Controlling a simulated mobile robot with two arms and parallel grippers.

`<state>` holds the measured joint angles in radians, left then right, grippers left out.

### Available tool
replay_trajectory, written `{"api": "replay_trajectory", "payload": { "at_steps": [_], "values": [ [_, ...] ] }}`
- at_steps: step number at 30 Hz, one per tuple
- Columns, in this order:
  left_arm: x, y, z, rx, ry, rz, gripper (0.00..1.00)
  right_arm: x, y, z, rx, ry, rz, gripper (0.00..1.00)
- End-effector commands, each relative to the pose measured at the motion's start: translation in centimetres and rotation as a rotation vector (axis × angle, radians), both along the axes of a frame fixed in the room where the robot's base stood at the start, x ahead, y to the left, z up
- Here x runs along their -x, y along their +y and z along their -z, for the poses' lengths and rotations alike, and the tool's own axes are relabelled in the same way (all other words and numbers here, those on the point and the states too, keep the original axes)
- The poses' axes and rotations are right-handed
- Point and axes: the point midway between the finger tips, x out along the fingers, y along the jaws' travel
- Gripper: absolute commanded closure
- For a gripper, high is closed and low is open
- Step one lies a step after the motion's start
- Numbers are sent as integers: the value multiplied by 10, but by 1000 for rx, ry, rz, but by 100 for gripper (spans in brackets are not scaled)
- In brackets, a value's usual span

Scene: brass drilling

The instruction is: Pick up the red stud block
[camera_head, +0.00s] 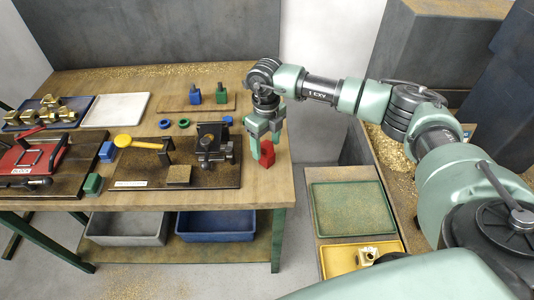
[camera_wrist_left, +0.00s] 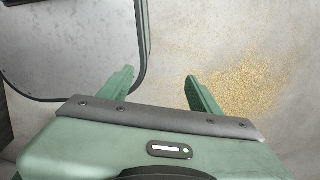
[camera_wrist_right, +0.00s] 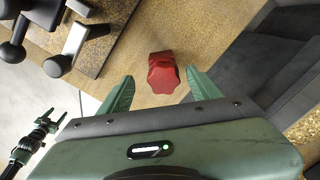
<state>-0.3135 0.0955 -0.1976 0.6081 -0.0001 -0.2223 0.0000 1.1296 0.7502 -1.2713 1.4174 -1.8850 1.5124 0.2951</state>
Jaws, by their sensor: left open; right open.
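The red stud block (camera_head: 267,155) stands on the wooden table near its right edge. It also shows in the right wrist view (camera_wrist_right: 163,75), just beyond and between my right fingertips. My right gripper (camera_head: 264,150) is open and points down over the block in the head view; its fingers also show in the right wrist view (camera_wrist_right: 158,92). Nothing is seen held in it, and I cannot tell whether a finger touches the block. My left gripper (camera_wrist_left: 158,82) is open and empty over a grey floor with brass chips. It is not in the head view.
A dark fixture board with a black clamp (camera_head: 213,142) and yellow-handled tool (camera_head: 128,141) lies left of the block. Blue and green stud blocks (camera_head: 222,95) stand on a small board behind. A green tray (camera_head: 350,209) sits right of the table.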

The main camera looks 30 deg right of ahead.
Motion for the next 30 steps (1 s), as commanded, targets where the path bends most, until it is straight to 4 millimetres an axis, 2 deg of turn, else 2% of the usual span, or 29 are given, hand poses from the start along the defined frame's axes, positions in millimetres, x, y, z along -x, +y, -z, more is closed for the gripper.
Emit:
{"api": "replay_trajectory", "payload": {
  "at_steps": [1, 6, 12, 15, 22, 30],
  "values": [
    [1, 0, -11, 0, 1, 0, 37, 0, -1, 5, 0, 6, 2, 37],
    [-8, -7, -17, 9, -12, -2, 37, -1, -2, 29, 0, 3, 0, 37],
    [-29, -23, -18, 30, -44, -6, 37, -2, -2, 36, -1, 0, 0, 37],
    [-29, -23, -18, 30, -44, -5, 37, -2, -2, 36, -1, 0, 0, 37],
    [-22, -18, -17, 23, -33, -2, 37, -2, -2, 35, -1, 0, 0, 100],
    [-16, -14, -17, 18, -25, -2, 37, -3, -2, 33, -3, -3, 0, 100]
  ]
}}
